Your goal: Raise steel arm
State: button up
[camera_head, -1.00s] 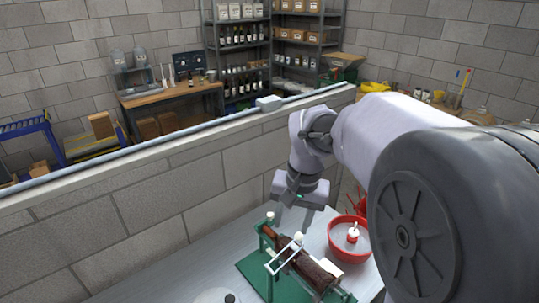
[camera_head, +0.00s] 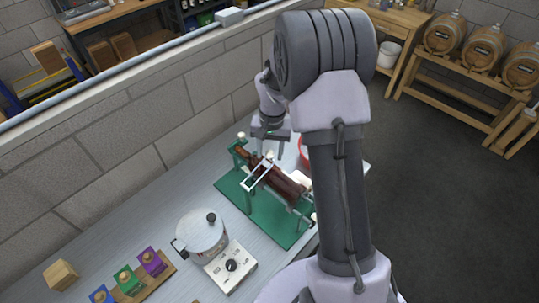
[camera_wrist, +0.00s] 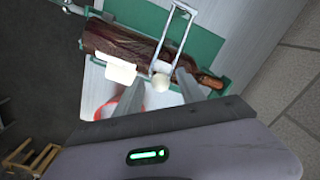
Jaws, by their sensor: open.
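The steel arm (camera_head: 257,176) is a narrow bright U-shaped frame lying across a brown bottle (camera_head: 275,180) in a green stand (camera_head: 234,196). In the wrist view the steel arm (camera_wrist: 178,35) crosses the bottle (camera_wrist: 122,46), and its pale round knob (camera_wrist: 160,83) points toward my gripper. My gripper (camera_head: 269,151) hangs at the stand's far side, close to the knob. In the wrist view my gripper (camera_wrist: 158,100) is open, with the knob in the gap between the fingers. Contact with the knob cannot be told.
A red bowl (camera_head: 303,152) stands just behind the stand, partly hidden by my arm. A lidded pot (camera_head: 201,233) and a white dial box (camera_head: 231,267) stand in front. A block wall (camera_head: 110,160) borders the table on the left.

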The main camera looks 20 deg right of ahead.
jog(key=shift+f, duration=0.8)
grip_shut()
jog(key=shift+s+f, duration=0.1)
dwell(0.8)
